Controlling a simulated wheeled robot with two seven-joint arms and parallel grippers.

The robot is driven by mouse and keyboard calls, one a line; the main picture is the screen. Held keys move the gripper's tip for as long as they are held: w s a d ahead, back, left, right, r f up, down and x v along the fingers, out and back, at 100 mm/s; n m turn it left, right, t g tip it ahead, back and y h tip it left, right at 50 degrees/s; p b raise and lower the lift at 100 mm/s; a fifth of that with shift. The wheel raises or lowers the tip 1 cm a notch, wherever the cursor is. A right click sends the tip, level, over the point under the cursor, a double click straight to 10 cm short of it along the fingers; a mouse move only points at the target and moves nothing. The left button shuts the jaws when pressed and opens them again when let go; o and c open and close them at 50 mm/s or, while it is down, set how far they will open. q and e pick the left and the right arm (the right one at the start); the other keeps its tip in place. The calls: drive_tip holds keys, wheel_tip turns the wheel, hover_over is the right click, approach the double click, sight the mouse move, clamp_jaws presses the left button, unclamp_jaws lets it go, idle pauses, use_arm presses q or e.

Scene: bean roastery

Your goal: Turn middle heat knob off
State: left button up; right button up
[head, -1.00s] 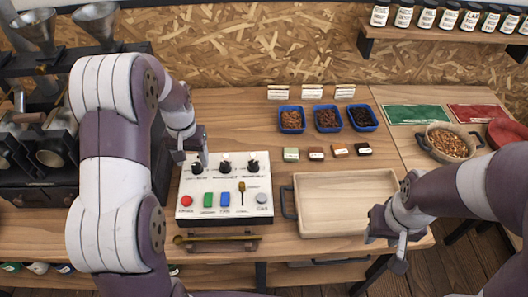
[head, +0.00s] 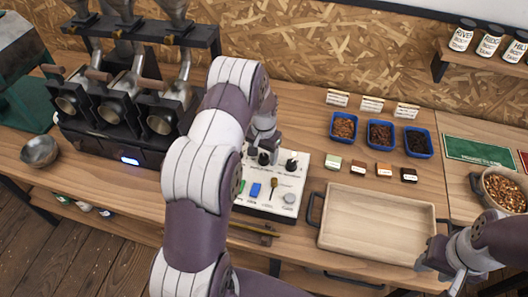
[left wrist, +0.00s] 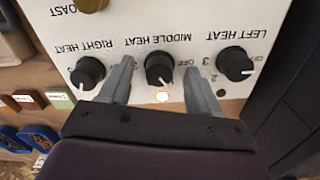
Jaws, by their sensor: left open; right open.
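The middle heat knob (left wrist: 158,68) is black with a white mark, on a white control panel (left wrist: 185,25) that appears upside down in the left wrist view. The knob's mark points to the picture's bottom, and a lit lamp (left wrist: 162,96) glows below it. "OFF" is printed to the knob's right. My left gripper (left wrist: 160,74) is open, one finger on each side of the knob; contact is unclear. In the head view my left gripper (head: 262,142) is over the panel (head: 300,183), and my arm hides its left part. My right gripper (head: 440,264) is open and empty by the wooden tray.
The right heat knob (left wrist: 88,72) and left heat knob (left wrist: 235,63) flank the fingers closely. A wooden tray (head: 375,186) stands right of the panel. Blue bean dishes (head: 343,126) and small labelled blocks (head: 334,162) lie behind. Roasting machines (head: 110,110) stand left.

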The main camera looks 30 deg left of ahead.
use_arm(q)
drive_tip(key=shift+f, duration=0.15)
drive_tip(key=shift+w+d, duration=0.1)
drive_tip(key=c, duration=1)
drive_tip(key=shift+c, duration=0.2)
drive_tip(key=n, duration=0.6)
drive_tip(key=shift+b, duration=0.4)
drive_tip(key=n, duration=0.5)
drive_tip(key=shift+n, duration=0.6)
